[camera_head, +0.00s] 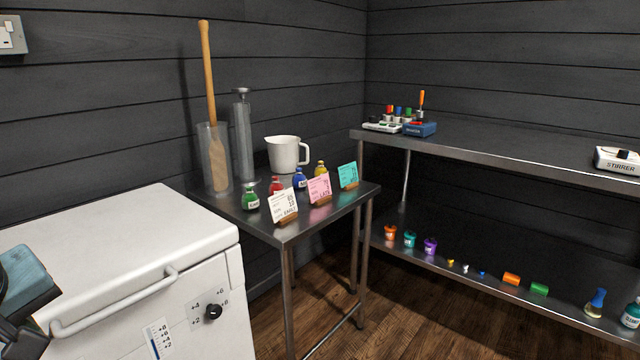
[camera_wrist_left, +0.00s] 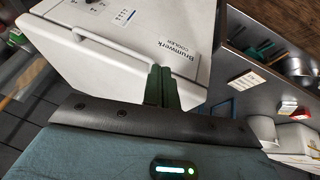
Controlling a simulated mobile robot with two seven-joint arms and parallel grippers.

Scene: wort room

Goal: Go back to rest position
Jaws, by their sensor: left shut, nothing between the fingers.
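My left gripper shows in the left wrist view (camera_wrist_left: 162,85), its two dark green fingers together and empty. In the head view only a teal part of my left arm shows at the lower left edge, beside the white cooler (camera_head: 120,235). The fingers appear in front of the cooler in the left wrist view (camera_wrist_left: 125,45); I cannot tell how far apart they are. My right gripper is in neither view.
A steel table (camera_head: 290,232) right of the cooler holds small bottles, cards, a white jug (camera_head: 287,153) and tall cylinders. A steel shelf unit (camera_head: 500,147) stands at the right wall with small items on both levels. Wooden floor shows between them.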

